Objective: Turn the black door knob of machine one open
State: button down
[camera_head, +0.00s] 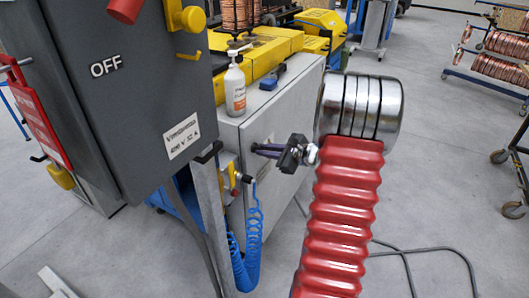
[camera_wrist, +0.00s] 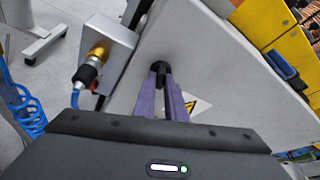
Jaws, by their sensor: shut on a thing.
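The black door knob (camera_wrist: 158,67) sits on the light grey door (camera_wrist: 205,50) of the machine cabinet. My gripper (camera_wrist: 162,80) has its two purple fingers shut on the knob, one on each side. In the head view my gripper (camera_head: 257,149) reaches the cabinet's front (camera_head: 285,118) from the right. The knob there is mostly hidden by the fingertips. The door looks closed against the cabinet. A yellow warning sign (camera_wrist: 190,105) is on the door beside the fingers.
A grey box with a brass and black fitting (camera_wrist: 97,55) and a coiled blue hose (camera_wrist: 30,115) is left of the knob. A grey OFF cabinet (camera_head: 130,80) stands at left. A white bottle (camera_head: 235,88) stands on the machine. Open floor lies at right, with a cable (camera_head: 430,248).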

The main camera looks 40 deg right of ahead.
jog(key=m, duration=0.1)
jog(key=m+y, duration=0.1)
jog(key=m+g+y, duration=0.1)
jog(key=shift+d+f, duration=0.2)
jog(key=shift+f, duration=0.05)
dwell(0.4)
jog(key=c, duration=1.8)
grip_release()
jog(key=shift+r, duration=0.15)
jog(key=shift+r, duration=0.1)
jog(key=v, duration=1.3)
jog(key=shift+s+d, duration=0.2)
jog(key=shift+s, duration=0.05)
